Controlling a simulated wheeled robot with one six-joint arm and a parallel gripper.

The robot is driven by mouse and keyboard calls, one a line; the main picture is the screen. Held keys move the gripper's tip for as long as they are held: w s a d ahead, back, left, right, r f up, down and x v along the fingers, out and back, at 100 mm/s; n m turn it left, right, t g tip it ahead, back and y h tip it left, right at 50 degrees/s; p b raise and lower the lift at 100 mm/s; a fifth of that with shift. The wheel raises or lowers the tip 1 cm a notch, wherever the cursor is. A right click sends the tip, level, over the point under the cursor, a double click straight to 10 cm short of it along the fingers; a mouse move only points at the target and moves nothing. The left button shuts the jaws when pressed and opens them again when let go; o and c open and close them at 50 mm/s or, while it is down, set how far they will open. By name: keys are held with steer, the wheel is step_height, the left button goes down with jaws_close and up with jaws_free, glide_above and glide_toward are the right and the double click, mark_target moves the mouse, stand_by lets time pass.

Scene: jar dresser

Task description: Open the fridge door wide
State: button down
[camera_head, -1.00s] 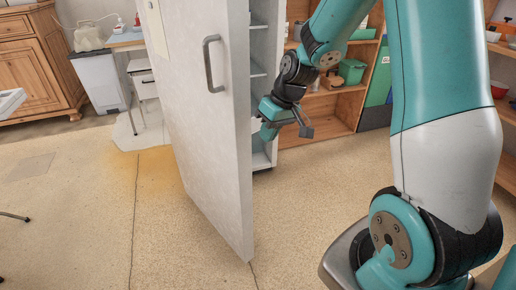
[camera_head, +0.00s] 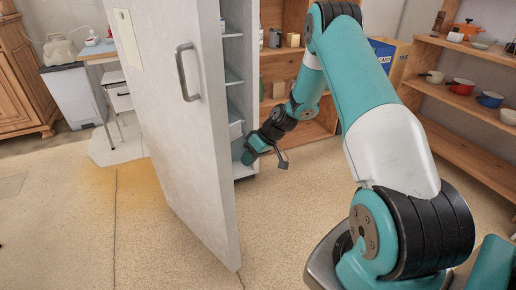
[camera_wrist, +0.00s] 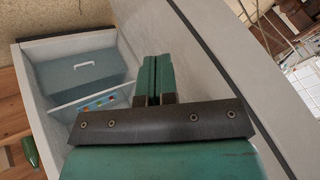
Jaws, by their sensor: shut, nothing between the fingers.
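The fridge door (camera_head: 165,120) is a tall pale grey panel standing ajar in the head view, with a grey bar handle (camera_head: 187,72) on its outer face. Behind it, part of the fridge interior with shelves (camera_head: 233,76) shows. My gripper (camera_head: 247,157) is at the inner side of the door, low by the opening, apart from the handle. In the wrist view my gripper's fingers (camera_wrist: 154,78) are together and empty, and the door's inner face (camera_wrist: 215,60) is on their right. Whether they touch the door cannot be told. The fridge interior (camera_wrist: 38,62) is on the left, holding a blue-grey box (camera_wrist: 85,75).
A wooden shelf unit (camera_head: 300,95) stands behind my arm. Shelves with pots (camera_head: 460,120) are at the right. The floor before the door (camera_head: 70,230) is clear.

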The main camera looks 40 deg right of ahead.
steer(key=shift+s+a, duration=0.2)
steer(key=shift+a, duration=1.9)
steer(key=shift+a, duration=0.1)
